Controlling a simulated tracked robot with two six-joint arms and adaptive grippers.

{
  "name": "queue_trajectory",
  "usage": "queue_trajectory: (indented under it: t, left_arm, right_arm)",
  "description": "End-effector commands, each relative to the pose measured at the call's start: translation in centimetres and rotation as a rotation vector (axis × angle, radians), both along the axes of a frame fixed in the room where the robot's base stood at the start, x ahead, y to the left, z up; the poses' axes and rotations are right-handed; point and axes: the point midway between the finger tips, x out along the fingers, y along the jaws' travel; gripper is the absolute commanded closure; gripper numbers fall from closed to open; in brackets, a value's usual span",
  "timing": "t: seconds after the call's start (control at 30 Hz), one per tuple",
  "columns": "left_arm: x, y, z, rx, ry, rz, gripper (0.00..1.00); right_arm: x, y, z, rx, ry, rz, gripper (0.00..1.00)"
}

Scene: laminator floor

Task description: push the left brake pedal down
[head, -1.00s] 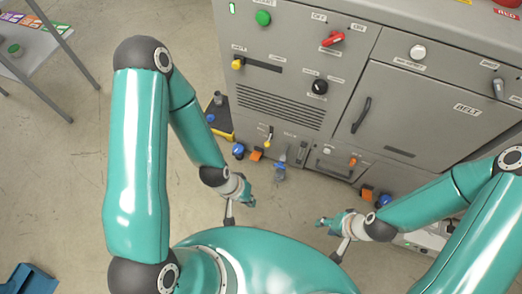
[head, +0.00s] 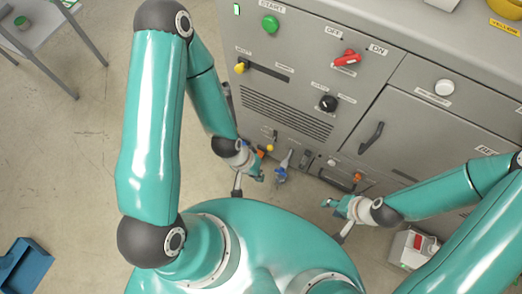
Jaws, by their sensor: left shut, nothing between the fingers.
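A small orange pedal (head: 261,154) shows low at the left foot of the grey machine, mostly hidden behind my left gripper. I take it for the left brake pedal; how far down it sits cannot be told. My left gripper (head: 260,177) is shut and empty, just in front of the pedal in the picture. Whether they touch cannot be told. My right gripper (head: 328,203) hangs in front of the machine's lower drawer, away from the left pedal. Its fingers are too small to read.
The grey machine (head: 290,75) fills the back. A blue part with a grey lever (head: 281,174) is right of my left gripper. A yellow knob (head: 270,148) is close above it. A blue bin (head: 25,265) and a grey table (head: 45,32) stand left. The floor between is clear.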

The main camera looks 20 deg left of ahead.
Motion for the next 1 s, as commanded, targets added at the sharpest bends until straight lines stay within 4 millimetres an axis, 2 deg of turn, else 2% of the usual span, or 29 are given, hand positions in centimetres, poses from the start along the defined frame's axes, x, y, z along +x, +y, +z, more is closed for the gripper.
queue_trajectory:
  t: [0.43,0.57,0.67,0.77,1.0]
  left_arm:
    - [0.0,0.0,-0.1,0.000,0.001,0.000,1.00]
    - [0.0,0.0,-1.2,0.000,0.001,0.000,1.00]
    - [0.0,0.0,-3.4,0.000,0.001,0.001,1.00]
    - [-0.1,0.0,-6.6,0.000,0.001,0.000,1.00]
    - [-0.1,0.0,-16.1,0.001,-0.002,-0.007,1.00]
  right_arm:
    - [0.0,0.0,-0.1,0.000,0.001,0.000,0.60]
    - [0.0,0.0,-1.3,0.000,0.001,0.000,0.60]
    - [0.0,0.0,-3.4,0.000,0.001,0.000,0.60]
    - [0.0,0.0,-6.6,0.000,0.001,0.000,0.60]
    - [-0.1,0.0,-16.1,0.000,0.001,0.000,0.60]
